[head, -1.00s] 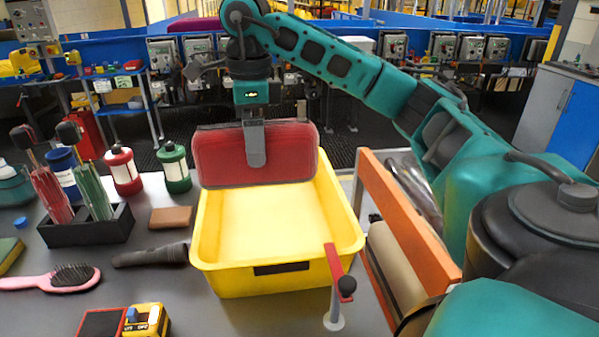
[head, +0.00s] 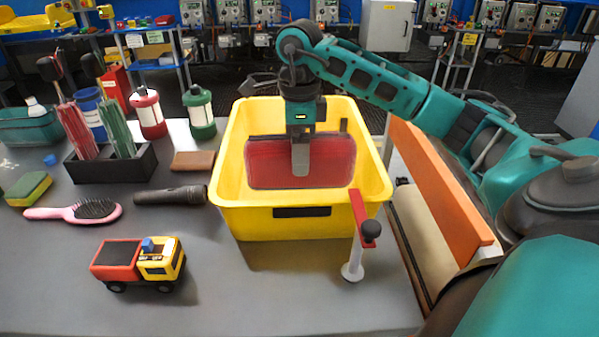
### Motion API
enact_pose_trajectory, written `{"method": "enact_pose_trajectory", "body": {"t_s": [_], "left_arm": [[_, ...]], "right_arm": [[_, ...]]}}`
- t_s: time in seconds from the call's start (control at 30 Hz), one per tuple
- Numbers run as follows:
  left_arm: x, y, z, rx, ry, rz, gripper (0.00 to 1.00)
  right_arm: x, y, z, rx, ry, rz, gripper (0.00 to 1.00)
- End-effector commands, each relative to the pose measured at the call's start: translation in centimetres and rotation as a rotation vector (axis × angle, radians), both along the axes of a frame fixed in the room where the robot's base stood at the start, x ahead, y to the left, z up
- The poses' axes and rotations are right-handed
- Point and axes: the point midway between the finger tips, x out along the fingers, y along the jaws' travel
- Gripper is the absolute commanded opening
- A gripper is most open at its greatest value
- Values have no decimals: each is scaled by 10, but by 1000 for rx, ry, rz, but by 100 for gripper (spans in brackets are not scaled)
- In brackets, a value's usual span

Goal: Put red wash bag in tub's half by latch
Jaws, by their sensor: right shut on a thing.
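Whether the bag touches the tub floor is hard to tell. The latch (head: 361,222), a red arm with a black knob on a white post, stands at the tub's front right corner. The far part of the tub looks empty, partly hidden by my gripper. My left gripper is not in view.
An orange-topped rail (head: 440,180) runs along the right of the tub. A toy truck (head: 140,264), a flashlight (head: 170,195), a pink hairbrush (head: 75,211), a brown block (head: 193,161) and two lanterns (head: 148,112) stand to the left.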

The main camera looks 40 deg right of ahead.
Motion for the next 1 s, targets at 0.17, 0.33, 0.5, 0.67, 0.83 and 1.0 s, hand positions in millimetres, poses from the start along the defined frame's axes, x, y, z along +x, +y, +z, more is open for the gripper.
{"method": "enact_pose_trajectory", "body": {"t_s": [0.17,0.33,0.5,0.67,0.83,1.0], "left_arm": [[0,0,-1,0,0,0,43],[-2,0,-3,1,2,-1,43],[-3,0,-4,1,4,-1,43],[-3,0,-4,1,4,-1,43],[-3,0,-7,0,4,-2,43],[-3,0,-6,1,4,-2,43]], "right_arm": [[0,0,-10,1,-1,0,39],[0,0,-34,0,1,-1,39],[0,0,-49,0,-1,0,39],[0,0,-48,0,-3,0,39],[0,0,-53,0,0,0,85],[0,0,-52,0,0,0,100]]}}
